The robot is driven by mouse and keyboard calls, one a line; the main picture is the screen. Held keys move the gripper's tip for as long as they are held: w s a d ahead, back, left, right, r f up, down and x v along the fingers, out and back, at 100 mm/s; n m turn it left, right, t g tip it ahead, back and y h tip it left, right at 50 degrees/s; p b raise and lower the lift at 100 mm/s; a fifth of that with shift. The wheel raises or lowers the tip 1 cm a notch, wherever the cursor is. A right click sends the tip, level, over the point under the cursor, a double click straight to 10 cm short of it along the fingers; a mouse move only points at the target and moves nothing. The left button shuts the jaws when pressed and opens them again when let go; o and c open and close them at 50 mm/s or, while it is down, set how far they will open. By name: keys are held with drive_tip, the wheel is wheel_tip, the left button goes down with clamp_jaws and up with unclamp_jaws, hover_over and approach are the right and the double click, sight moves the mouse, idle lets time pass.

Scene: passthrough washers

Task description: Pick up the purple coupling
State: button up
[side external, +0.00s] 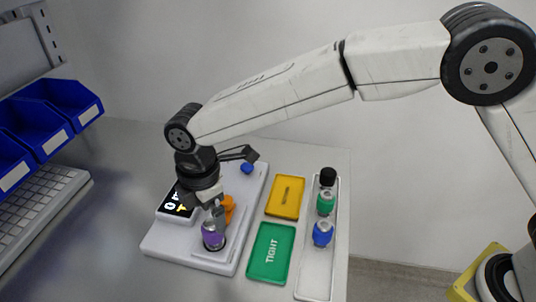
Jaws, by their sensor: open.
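The purple coupling (212,234) stands upright at the front of the pale grey fixture (157,240), at a dark round seat. My gripper (217,211) points down right above it, with its fingers close around or just over the coupling's top. The jaws are open. I cannot tell whether a finger touches the coupling. An orange part (229,208) is just behind and to the right of the fingers, partly hidden by them.
A small display (178,202) is left of the gripper. Right are a yellow tray (286,186), a green tray marked TIGHT (282,237), and a white tray (315,270) holding blue (322,233), green (326,202) and black (328,176) pieces. Blue bins (60,105) and a keyboard (40,210) stand left.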

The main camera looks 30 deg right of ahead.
sight(211, 226)
drive_tip(key=shift+f, duration=1.15)
drive_tip(key=shift+w+d+f, duration=0.1)
drive_tip(key=shift+f, duration=2.5)
clamp_jaws()
